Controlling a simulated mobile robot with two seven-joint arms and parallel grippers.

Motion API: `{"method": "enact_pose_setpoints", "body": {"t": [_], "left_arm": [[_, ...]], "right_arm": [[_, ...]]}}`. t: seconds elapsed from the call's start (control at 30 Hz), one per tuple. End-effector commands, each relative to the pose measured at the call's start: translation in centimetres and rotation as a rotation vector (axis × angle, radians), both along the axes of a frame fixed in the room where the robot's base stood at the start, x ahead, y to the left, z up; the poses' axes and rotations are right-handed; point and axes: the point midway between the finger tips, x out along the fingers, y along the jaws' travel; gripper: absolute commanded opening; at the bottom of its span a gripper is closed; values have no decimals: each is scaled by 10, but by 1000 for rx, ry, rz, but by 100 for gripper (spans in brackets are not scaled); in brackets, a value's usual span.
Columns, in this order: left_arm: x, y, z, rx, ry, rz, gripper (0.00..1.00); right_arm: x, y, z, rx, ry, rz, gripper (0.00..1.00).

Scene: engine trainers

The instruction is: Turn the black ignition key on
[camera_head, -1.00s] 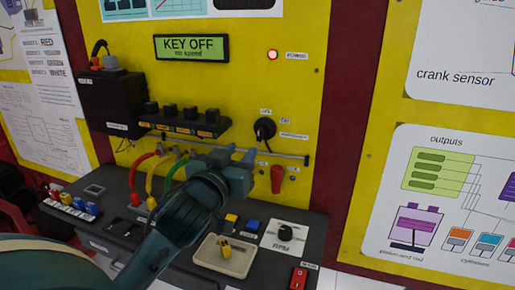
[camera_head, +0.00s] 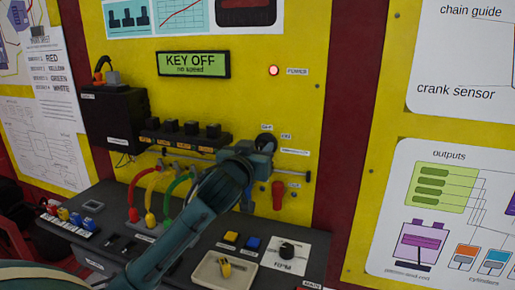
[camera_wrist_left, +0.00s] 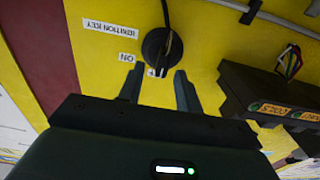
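The black ignition key (camera_wrist_left: 160,46) is a round knob on the yellow panel, beside labels reading IGNITION KEY and ON in the left wrist view. In the head view the key (camera_head: 266,143) shows partly above my left gripper (camera_head: 262,157). My left gripper (camera_wrist_left: 156,70) is open, with one finger toward each side of the key's near edge. I cannot tell whether the fingers touch it. The display (camera_head: 192,65) reads KEY OFF, no speed. My right gripper is out of view.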

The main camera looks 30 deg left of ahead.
Motion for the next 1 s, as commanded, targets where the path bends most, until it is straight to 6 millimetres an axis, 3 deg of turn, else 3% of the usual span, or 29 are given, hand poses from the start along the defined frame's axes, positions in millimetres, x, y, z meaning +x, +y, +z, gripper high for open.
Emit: {"method": "enact_pose_setpoints", "body": {"t": [0.13,0.57,1.0], "left_arm": [[0,0,0,0,0,0,35],[0,0,0,0,0,0,0],[0,-1,1,45,12,1,0]], "right_arm": [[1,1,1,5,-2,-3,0],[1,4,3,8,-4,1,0],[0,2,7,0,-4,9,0]]}}
